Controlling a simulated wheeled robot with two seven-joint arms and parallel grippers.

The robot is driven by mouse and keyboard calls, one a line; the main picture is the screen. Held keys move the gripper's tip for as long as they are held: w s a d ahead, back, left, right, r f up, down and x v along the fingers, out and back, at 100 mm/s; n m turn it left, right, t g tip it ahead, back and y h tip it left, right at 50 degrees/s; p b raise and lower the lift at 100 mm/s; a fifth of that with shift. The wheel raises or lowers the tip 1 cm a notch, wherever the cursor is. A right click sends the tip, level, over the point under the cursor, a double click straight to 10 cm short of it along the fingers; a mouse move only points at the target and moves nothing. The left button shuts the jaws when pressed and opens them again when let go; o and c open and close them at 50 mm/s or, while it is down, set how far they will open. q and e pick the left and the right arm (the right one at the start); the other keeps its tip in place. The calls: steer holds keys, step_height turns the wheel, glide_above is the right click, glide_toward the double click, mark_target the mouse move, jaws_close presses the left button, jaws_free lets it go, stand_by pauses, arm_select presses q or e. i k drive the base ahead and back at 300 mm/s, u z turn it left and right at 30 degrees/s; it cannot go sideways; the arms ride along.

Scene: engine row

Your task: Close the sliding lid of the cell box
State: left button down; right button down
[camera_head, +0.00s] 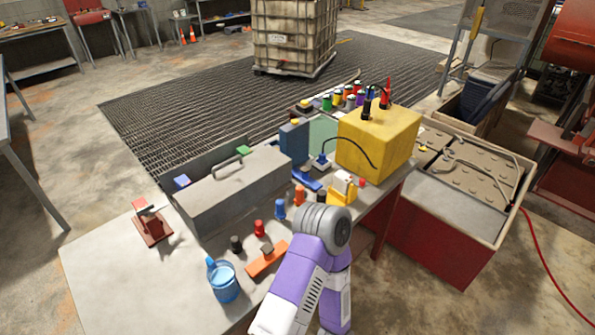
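A long grey metal box (236,205) stands on the workbench, left of centre. Its flat grey lid (262,168) carries a bar handle (227,167). A strip along the far side looks uncovered, with a blue piece (181,181) and a green piece (243,150) showing between the lid and the raised far wall. I take this as the cell box; how far the lid is open is hard to tell. One of my arms, purple and white, rises from the bottom edge right of the box, apart from it. Neither gripper shows.
A blue mug (223,283), an orange tool (267,259) and several small coloured parts lie on the near bench. A red stand (151,222) is left of the box. A yellow block (377,143) stands at the bench's right end. The bench's left front is clear.

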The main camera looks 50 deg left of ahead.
mark_target(206, 205)
steer(key=i, duration=0.95)
steer(key=u, duration=2.4)
